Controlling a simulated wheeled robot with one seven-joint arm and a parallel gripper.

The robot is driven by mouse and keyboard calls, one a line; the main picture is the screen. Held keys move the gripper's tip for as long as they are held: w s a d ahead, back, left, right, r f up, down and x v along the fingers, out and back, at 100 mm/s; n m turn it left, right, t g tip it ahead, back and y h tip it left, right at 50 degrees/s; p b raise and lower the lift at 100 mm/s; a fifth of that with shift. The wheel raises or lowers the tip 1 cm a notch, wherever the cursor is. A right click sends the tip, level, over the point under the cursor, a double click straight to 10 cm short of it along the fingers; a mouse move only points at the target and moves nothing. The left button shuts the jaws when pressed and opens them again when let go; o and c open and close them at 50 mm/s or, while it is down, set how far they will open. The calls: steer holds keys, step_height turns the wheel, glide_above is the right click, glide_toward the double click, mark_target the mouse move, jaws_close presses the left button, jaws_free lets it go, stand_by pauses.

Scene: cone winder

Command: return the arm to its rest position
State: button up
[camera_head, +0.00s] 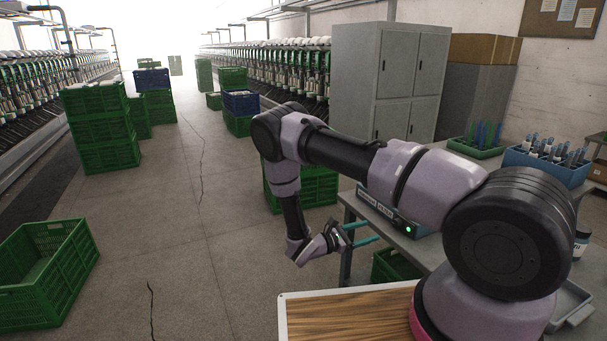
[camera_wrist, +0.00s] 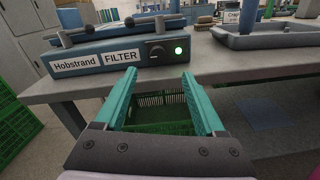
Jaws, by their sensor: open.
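My arm shows in the head view, reaching out from the lower right and bending down at its far end. My gripper (camera_head: 362,233) hangs near the left edge of the grey table (camera_head: 346,208), its teal fingers pointing right. In the wrist view my gripper (camera_wrist: 165,92) is open, with nothing between its two teal fingers. Beyond the fingers, a blue device labelled "Hobstrand FILTER" (camera_wrist: 85,60) with a lit green lamp sits on the table. The same device (camera_head: 375,203) is partly hidden by my arm in the head view.
A green crate (camera_wrist: 160,112) stands under the table. A blue-grey tray (camera_wrist: 265,40) lies on the table. A blue bin of bottles (camera_head: 545,165) is at the right. Stacked green crates (camera_head: 100,125) and an open crate (camera_head: 45,270) stand left. The aisle floor between is clear.

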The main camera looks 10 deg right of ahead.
steer(key=s+r+m+g+y, duration=0.4)
steer(key=r+m, duration=0.3)
steer(key=r, duration=0.6)
steer(key=s+r+m+g+y, duration=0.2)
steer(key=r+m+g+y, duration=0.4)
steer(key=r, duration=0.7)
steer(key=s+a+r+m+t+y, duration=0.2)
steer(key=s+r+m+t+y, duration=0.2)
steer(key=s+r, duration=0.4)
steer(key=s+a+r+m+t+y, duration=0.2)
steer(key=s+r+m+t+y, duration=0.3)
steer(key=s+r, duration=0.4)
step_height(320, 180, up, 7)
steer(key=m+t, duration=0.1)
steer(key=t, duration=0.1)
steer(key=shift+t, duration=0.3)
steer(key=shift+s, duration=0.1)
